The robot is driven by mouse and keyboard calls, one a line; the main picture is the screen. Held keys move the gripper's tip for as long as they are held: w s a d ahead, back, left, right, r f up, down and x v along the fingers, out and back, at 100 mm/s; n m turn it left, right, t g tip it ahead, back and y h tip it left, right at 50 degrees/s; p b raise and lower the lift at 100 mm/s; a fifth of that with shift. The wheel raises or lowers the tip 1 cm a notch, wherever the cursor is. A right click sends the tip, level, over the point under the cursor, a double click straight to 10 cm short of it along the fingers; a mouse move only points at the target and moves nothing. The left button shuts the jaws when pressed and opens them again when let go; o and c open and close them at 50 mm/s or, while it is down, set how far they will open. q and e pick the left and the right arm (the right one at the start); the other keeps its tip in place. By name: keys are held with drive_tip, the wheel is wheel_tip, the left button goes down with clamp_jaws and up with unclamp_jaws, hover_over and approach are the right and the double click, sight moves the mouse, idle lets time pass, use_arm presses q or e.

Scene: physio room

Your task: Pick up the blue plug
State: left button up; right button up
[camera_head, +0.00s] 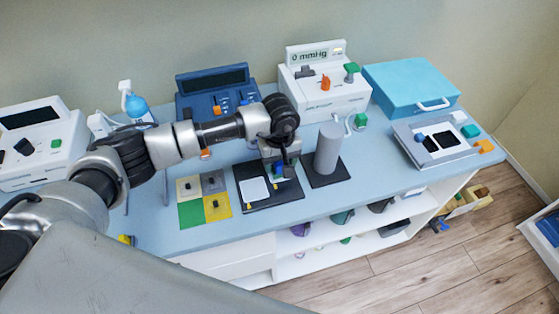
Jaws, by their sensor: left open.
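A small blue piece, which looks like the blue plug (278,170), is at the back of a black plate (268,198) with a white square pad, near the middle of the bench. My left gripper (284,164) is open, pointing down right at the blue piece. Its fingers and wrist partly hide the piece, and I cannot tell whether they touch it. My right gripper is not in view.
A grey cylinder (328,148) on a black base stands close to the right of the gripper. A coloured square board (190,215) lies to the left. Behind are a blue console (205,88) and a white mmHg unit (322,103). A grey tray (452,150) lies at right.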

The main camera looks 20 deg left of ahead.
use_arm(q)
drive_tip(key=shift+f, duration=0.35)
drive_tip(key=shift+c, duration=0.4)
drive_tip(key=c, duration=0.7)
drive_tip(key=shift+c, duration=0.2)
